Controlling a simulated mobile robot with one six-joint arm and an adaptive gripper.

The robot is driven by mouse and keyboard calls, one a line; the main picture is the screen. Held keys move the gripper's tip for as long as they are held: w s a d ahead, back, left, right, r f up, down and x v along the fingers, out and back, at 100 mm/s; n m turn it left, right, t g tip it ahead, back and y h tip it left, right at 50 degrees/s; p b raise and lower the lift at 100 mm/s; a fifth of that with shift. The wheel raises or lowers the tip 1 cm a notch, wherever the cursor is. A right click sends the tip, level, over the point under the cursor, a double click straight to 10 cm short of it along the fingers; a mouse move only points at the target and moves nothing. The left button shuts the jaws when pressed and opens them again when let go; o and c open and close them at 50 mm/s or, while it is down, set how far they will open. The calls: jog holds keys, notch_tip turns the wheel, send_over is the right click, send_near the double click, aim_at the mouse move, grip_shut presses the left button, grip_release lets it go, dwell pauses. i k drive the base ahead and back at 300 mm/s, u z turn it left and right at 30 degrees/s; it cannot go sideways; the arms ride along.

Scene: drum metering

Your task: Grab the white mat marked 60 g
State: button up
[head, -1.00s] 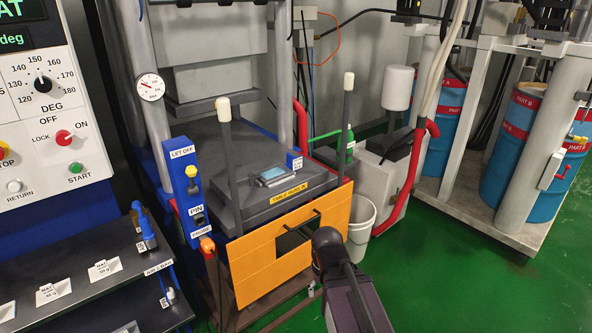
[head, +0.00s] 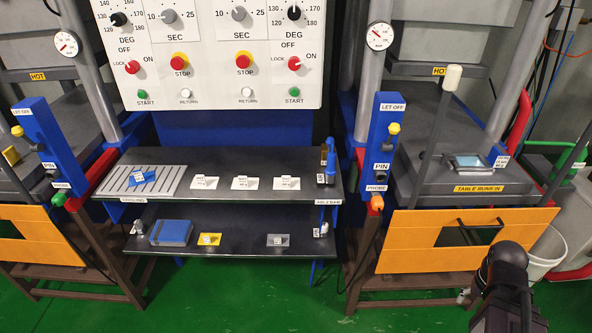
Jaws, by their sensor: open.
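Three small white mats lie in a row on the dark upper shelf (head: 225,208) in the head view: a left one (head: 205,184), a middle one (head: 245,184) and a right one (head: 287,184). Each carries a small label. The weights on the labels are too small to read for certain, so I cannot tell which is marked 60 g. Part of my dark arm shows at the lower right, well away from the mats. The fingers of my gripper are not in view.
A grey slotted rack (head: 150,181) with a blue piece sits left on the shelf. Presses flank the shelves. Green floor in front is clear.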

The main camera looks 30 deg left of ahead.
aim_at(199, 181)
jog(key=u, duration=1.95)
jog(key=i, duration=0.6)
jog(key=z, duration=0.15)
jog(key=k, duration=0.5)
